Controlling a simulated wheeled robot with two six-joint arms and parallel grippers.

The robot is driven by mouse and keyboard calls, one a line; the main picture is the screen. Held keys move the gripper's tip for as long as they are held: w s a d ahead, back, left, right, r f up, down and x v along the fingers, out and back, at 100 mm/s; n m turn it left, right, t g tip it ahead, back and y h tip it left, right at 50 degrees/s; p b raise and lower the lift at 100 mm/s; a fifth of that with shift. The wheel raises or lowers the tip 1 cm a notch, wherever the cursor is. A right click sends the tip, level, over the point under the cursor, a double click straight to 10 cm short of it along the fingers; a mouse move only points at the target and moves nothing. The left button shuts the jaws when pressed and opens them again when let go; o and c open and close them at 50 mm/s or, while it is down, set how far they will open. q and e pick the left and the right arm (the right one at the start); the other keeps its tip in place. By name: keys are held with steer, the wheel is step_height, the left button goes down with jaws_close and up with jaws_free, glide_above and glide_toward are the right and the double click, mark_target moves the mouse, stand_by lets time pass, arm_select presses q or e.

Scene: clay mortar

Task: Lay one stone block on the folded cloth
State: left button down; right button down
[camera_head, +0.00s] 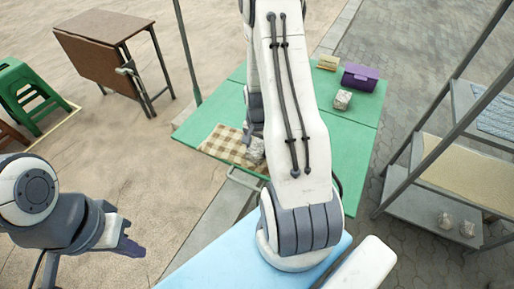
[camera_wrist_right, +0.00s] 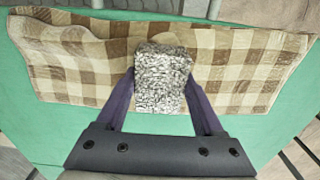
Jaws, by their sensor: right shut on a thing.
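A grey speckled stone block (camera_wrist_right: 162,80) is between the fingers of my right gripper (camera_wrist_right: 161,92), which is shut on it. The folded brown-and-cream checked cloth (camera_wrist_right: 65,65) lies on the green table beyond and beneath the block in the right wrist view. In the head view the block (camera_head: 256,150) shows at the right part of the cloth (camera_head: 222,142), partly hidden by my right arm. I cannot tell whether the block touches the cloth. My left gripper (camera_head: 128,247) is at the lower left, away from the table; its opening is unclear.
The green table (camera_head: 360,138) also bears another stone block (camera_head: 342,99), a purple box (camera_head: 360,77) and a small tan object (camera_head: 328,62). A shelf rack (camera_head: 430,205) with stones stands at right. A brown folding table (camera_head: 105,45) and green stool (camera_head: 28,95) stand at left.

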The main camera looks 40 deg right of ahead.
jaws_free()
steer(key=shift+r, duration=0.35)
step_height(320, 180, up, 13)
steer(key=p, duration=0.1)
steer(key=shift+f+p, duration=0.2)
steer(key=shift+p, duration=0.1)
